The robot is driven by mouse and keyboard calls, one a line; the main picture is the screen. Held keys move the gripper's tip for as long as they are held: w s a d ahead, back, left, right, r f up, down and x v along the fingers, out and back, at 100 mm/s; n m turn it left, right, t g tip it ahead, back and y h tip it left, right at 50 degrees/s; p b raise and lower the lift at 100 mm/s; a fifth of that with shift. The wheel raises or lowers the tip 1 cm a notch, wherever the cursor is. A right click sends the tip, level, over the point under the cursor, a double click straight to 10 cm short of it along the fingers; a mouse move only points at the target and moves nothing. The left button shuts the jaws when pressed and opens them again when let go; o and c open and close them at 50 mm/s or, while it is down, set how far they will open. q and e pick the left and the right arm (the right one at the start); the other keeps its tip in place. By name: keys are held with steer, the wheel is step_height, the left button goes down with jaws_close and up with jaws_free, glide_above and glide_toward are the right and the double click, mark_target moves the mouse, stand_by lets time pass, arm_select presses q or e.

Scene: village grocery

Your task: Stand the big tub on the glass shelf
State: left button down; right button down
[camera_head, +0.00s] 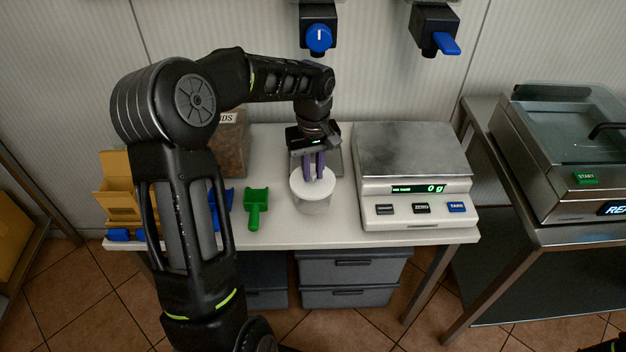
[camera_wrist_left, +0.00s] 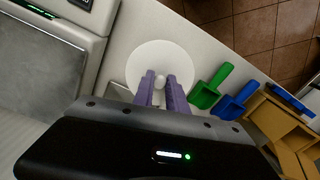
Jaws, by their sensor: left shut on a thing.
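A tub (camera_head: 312,200) with a white lid and a clear body is on the white table, left of the scale. Its round lid (camera_wrist_left: 160,62) with a small knob also shows in the left wrist view. My left gripper (camera_head: 314,177) is over the lid from above, its purple fingers shut on the knob. In the left wrist view the fingertips (camera_wrist_left: 162,84) meet at the knob. I cannot tell whether the tub's base touches the table. No glass shelf is clearly seen.
A scale (camera_head: 415,200) reading 0 g stands right of the tub. A green scoop (camera_head: 256,205), a blue scoop (camera_wrist_left: 236,102) and a yellow box (camera_head: 116,190) are to the left. A machine with a START button (camera_head: 586,177) stands at the right. Grey drawers (camera_head: 350,270) are under the table.

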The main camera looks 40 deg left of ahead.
arm_select(q)
steer(key=shift+f, duration=1.85)
steer(key=shift+f, duration=0.2)
steer(key=c, duration=1.3)
jaws_free()
steer(key=shift+c, duration=0.2)
steer(key=shift+r, duration=0.1)
step_height(320, 180, up, 12)
steer(key=shift+r, duration=0.1)
steer(key=shift+o, duration=0.3)
